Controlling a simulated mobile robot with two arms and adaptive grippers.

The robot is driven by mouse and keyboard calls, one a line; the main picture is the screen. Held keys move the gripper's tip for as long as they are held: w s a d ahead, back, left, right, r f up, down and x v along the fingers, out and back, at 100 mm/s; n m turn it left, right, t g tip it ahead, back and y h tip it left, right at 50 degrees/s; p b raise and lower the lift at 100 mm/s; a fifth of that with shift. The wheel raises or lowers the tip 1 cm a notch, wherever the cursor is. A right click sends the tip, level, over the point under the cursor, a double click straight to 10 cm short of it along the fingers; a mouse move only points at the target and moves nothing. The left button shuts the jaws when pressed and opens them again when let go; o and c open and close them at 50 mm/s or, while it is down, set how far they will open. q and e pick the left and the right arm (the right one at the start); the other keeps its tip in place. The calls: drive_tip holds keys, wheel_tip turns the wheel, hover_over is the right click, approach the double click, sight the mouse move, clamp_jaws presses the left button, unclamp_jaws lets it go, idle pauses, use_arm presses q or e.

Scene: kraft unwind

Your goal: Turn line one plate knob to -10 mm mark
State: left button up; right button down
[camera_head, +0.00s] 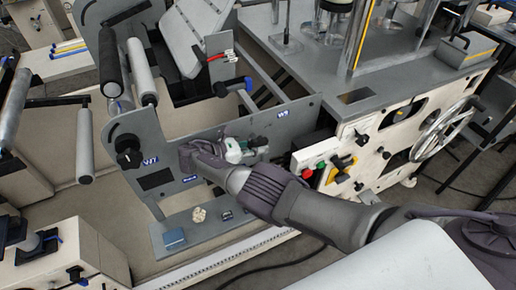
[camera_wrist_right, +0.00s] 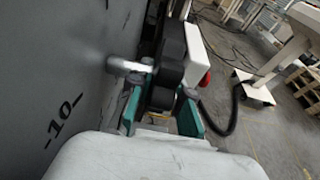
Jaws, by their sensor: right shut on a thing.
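In the right wrist view, a black lobed knob (camera_wrist_right: 172,72) sits on a shiny metal shaft (camera_wrist_right: 128,66) that comes out of the grey plate (camera_wrist_right: 70,55). In the head view my right gripper (camera_head: 250,146) is close against the front of the grey side plate (camera_head: 305,115), and the knob is mostly hidden there. My left gripper is not in view.
Another black knob (camera_head: 128,152) is at the left end of the plate.

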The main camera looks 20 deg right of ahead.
sight(258, 138)
drive_tip(key=c, duration=1.1)
unclamp_jaws()
wheel_tip(258, 138, up, 10)
idle(0.3)
